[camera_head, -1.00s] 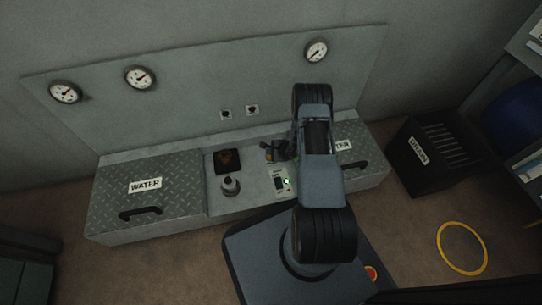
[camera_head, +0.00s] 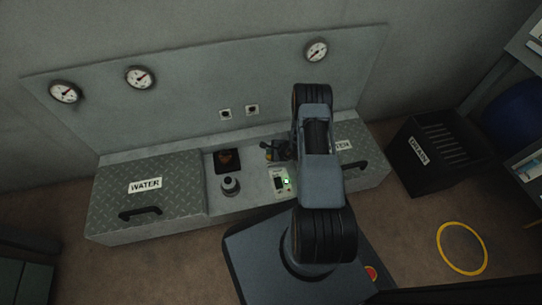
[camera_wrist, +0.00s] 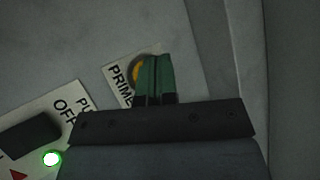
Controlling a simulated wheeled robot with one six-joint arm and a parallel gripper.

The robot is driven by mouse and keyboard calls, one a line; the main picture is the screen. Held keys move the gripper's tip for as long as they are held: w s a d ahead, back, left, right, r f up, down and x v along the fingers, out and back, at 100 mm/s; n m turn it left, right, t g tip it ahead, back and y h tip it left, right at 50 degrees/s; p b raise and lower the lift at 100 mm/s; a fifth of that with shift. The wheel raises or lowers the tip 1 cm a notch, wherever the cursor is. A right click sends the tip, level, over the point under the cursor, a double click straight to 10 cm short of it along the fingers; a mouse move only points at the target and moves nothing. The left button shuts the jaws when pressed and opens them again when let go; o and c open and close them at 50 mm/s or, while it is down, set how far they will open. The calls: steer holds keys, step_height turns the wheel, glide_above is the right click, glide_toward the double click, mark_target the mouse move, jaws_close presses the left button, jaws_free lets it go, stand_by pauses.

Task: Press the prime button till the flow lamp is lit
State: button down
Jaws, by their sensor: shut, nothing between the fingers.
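The prime button (camera_wrist: 136,70) shows as a yellow-orange edge on a plate lettered PRIME, mostly hidden behind my gripper. My gripper (camera_wrist: 154,62) has green fingers, shut and empty, with the tips over the button in the wrist view. I cannot tell whether they touch it. In the head view my gripper (camera_head: 279,151) is a dark shape over the console's middle. A small lamp (camera_wrist: 52,158) glows white-green beside a black switch; it also glows green in the head view (camera_head: 286,182). I cannot read whether it is the flow lamp.
A hatch marked WATER (camera_head: 144,186) lies left, and another hatch (camera_head: 361,167) lies right, partly behind my arm. Gauges (camera_head: 140,77) and two small fittings (camera_head: 225,114) are on the back panel. A DRAIN bin (camera_head: 434,158) stands right.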

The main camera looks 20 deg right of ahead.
steer(key=shift+f, duration=0.2)
stand_by(0.4)
steer(key=shift+f, duration=0.25)
steer(key=shift+f, duration=0.4)
stand_by(0.7)
steer(key=shift+r, duration=0.15)
steer(key=shift+r+p, duration=0.55)
steer(key=shift+r, duration=0.15)
steer(key=shift+r, duration=0.1)
steer(key=shift+r+p, duration=1.65)
steer(key=shift+r, duration=0.8)
